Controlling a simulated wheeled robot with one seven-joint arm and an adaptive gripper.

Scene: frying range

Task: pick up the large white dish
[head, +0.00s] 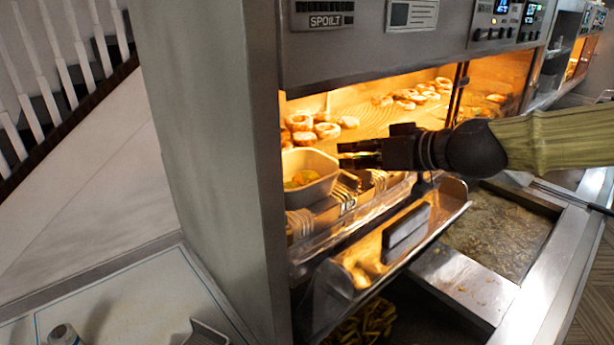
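The large white dish (318,190) stands at the left end of the lit warming bay, with some yellow-green food inside it. My gripper (342,154) reaches in from the right, with its fingers pointing left. The fingertips are beside the dish's right rim in the picture. A gap shows between the two dark fingers, and nothing is seen between them. I cannot tell whether a finger touches the rim.
Several browned rings (325,131) lie behind the dish. A row of thin, slatted holders (300,225) is in front of it. A steel post (215,170) closes the left side. The hood (375,45) hangs low above. A fryer basin (500,235) lies at right.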

